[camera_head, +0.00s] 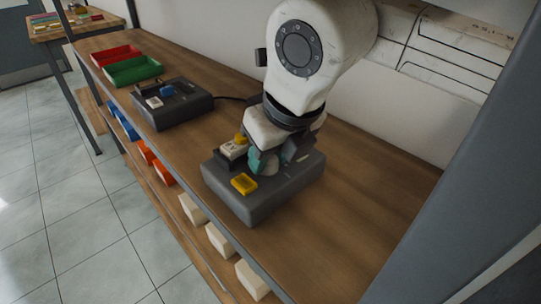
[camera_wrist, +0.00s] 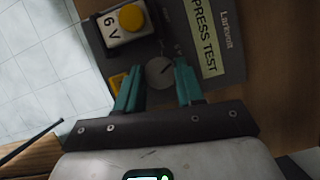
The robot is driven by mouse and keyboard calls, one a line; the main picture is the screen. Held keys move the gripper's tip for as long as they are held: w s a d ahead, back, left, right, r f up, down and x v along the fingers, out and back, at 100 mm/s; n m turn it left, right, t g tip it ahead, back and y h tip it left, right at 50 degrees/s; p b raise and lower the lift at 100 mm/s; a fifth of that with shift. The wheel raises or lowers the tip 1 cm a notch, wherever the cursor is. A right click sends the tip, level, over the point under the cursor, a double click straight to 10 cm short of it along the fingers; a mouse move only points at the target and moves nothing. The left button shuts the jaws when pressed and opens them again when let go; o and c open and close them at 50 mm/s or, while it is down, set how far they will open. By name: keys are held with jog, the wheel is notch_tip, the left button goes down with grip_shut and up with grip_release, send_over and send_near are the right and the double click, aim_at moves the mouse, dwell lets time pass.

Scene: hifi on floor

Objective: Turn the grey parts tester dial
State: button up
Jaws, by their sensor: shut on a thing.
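The grey parts tester (camera_head: 256,211) is a dark box on the wooden bench. Its round grey dial (camera_wrist: 159,73) sits between the teal fingers of my gripper (camera_wrist: 160,82) in the wrist view, with a thin line mark on its face. My gripper (camera_head: 272,160) is shut on the dial from above. A white block marked 6 V (camera_wrist: 122,35) with a yellow round top (camera_wrist: 131,17) sits on the tester beside the dial. A yellow label reading "PRESS TEST" (camera_wrist: 206,38) is on the other side.
A second dark device (camera_head: 183,111) with blue and white pieces stands further along the bench. Beyond it are a green bin (camera_head: 134,70) and a red bin (camera_head: 116,55). The bench right of the tester is clear.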

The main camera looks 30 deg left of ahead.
jog(key=shift+m, duration=0.3)
jog(key=o, duration=0.8)
jog(key=shift+c, duration=0.2)
